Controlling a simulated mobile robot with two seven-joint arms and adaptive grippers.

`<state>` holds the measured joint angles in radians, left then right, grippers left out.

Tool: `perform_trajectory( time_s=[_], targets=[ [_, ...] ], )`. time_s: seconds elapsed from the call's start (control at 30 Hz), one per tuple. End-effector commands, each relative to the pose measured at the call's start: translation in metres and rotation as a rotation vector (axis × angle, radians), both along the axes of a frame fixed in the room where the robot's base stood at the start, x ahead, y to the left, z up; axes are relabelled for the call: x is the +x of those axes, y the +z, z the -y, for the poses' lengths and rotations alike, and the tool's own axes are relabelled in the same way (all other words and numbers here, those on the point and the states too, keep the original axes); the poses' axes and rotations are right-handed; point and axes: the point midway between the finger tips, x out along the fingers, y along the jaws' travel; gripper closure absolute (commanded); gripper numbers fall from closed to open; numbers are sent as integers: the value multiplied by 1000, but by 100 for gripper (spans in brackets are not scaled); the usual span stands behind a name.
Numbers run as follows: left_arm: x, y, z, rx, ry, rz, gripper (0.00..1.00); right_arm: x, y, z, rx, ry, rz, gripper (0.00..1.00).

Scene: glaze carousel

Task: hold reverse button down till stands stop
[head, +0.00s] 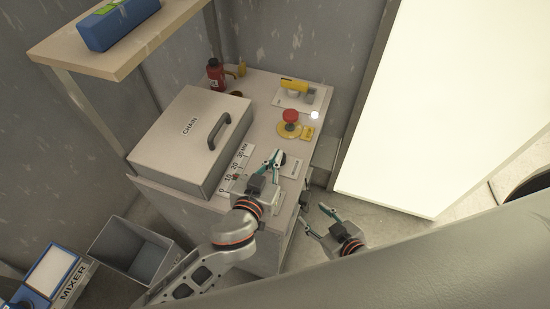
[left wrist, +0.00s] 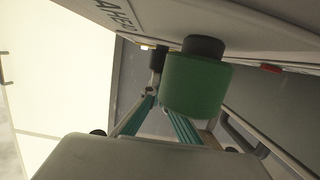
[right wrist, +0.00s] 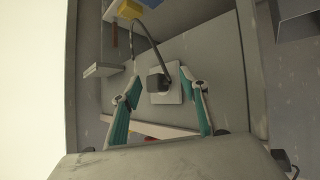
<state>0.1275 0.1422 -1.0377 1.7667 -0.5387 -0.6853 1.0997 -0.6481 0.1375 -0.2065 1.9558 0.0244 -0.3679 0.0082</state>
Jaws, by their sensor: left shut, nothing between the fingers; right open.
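In the left wrist view, a large green button (left wrist: 195,85) with a black base stands on a panel lettered "AHEAD" (left wrist: 120,14). A smaller black knob-like part (left wrist: 158,58) sits beyond it. I cannot tell whether either is the reverse button. My left gripper (head: 276,158) is shut and empty over the cabinet top's front edge. Its fingertips (left wrist: 154,92) appear close to the black part; contact is unclear. My right gripper (head: 318,216) is open and empty, lower, by the cabinet's side. The right wrist view shows a black knob on a grey plate (right wrist: 172,95) beyond its fingers. No stands are identifiable.
The cabinet top holds a grey CHAIN box (head: 190,140), a red stop button (head: 290,116) on yellow, a yellow tool (head: 294,84) and a red bottle (head: 215,73). A shelf (head: 130,50) overhangs at left. A grey bin (head: 125,245) stands below.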

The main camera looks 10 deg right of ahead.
Motion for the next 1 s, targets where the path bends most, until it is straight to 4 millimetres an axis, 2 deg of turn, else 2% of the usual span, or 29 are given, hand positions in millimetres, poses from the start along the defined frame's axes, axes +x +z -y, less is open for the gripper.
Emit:
perform_trajectory(
  time_s=[0.03,0.17,0.47,0.73,1.0],
  targets=[
    [-3,-17,-1,5,1,-17,100,0,-5,0,0,2,2,56],
    [-3,-23,-2,12,0,-19,100,0,-5,-3,4,5,4,56],
    [-6,-27,-3,16,-2,-24,100,2,-1,-4,6,6,11,56],
    [-8,-28,-3,15,-4,-26,100,-1,-9,-1,-2,7,0,56],
    [-30,-16,-19,8,-2,-17,100,0,-7,-3,2,6,3,56]
  ],
)
